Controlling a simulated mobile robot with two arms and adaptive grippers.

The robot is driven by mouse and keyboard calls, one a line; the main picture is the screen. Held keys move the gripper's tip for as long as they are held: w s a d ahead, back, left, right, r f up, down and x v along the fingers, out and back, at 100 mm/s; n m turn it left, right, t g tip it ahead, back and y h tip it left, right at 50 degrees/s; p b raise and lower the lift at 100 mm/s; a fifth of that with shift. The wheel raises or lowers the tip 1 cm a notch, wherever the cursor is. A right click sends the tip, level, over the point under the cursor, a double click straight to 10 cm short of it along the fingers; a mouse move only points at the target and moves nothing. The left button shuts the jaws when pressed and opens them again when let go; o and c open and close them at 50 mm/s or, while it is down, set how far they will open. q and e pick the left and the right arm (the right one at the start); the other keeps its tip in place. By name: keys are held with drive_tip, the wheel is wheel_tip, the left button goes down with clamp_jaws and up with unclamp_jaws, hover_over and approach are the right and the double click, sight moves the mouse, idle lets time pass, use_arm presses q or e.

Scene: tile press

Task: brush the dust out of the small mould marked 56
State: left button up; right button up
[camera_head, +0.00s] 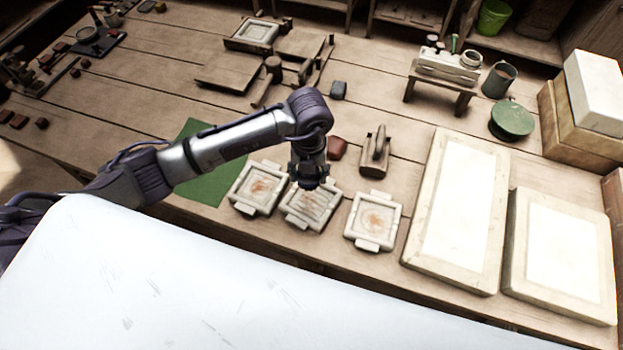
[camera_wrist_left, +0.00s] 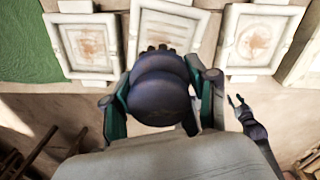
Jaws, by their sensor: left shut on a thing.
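Three small pale square moulds with reddish dust stand in a row: left mould (camera_head: 256,187), middle mould (camera_head: 304,219) and right mould (camera_head: 374,219). They also show in the wrist view, left (camera_wrist_left: 88,45), middle (camera_wrist_left: 172,22) and right (camera_wrist_left: 255,40). I cannot read a number on any. My left gripper (camera_head: 309,183) is over the middle mould, its fingers shut on a dark, rounded brush (camera_wrist_left: 160,90). The brush hides part of that mould; I cannot tell whether its bristles touch. My right gripper (camera_wrist_left: 237,101) shows at the right of the wrist view, apparently open and empty.
A green mat (camera_head: 206,190) lies left of the moulds. A dark red block (camera_head: 337,148) and a wooden-handled tool (camera_head: 376,155) lie behind them. Two large pale slabs (camera_head: 458,210) (camera_head: 562,255) lie to the right. The table's front edge is close.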

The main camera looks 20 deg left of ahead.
use_arm(q)
drive_tip(key=n, duration=0.1)
drive_tip(key=f+n, duration=0.1)
drive_tip(key=n, duration=0.1)
drive_tip(key=f+n, duration=0.1)
drive_tip(key=shift+w+d+f, duration=0.15)
drive_tip(key=shift+d, duration=0.1)
drive_tip(key=n, duration=0.1)
drive_tip(key=f+n, duration=0.1)
drive_tip(key=n, duration=0.1)
drive_tip(key=shift+d+f, duration=0.1)
drive_tip(key=shift+f, duration=0.15)
drive_tip(key=b, duration=0.4)
hover_over(312, 201)
wheel_tip(312, 201, down, 5)
drive_tip(key=shift+r, duration=0.2)
drive_tip(key=shift+f, duration=0.2)
drive_tip(key=shift+r, duration=0.1)
use_arm(e)
drive_tip(key=f, duration=0.2)
drive_tip(key=s+f, duration=0.1)
drive_tip(key=f, duration=0.1)
drive_tip(key=shift+f, duration=0.1)
drive_tip(key=shift+a, duration=0.1)
use_arm(q)
drive_tip(key=shift+f+b, duration=0.9)
drive_tip(key=shift+f, duration=0.3)
use_arm(e)
drive_tip(key=shift+w+f, duration=0.15)
drive_tip(key=shift+f, duration=0.7)
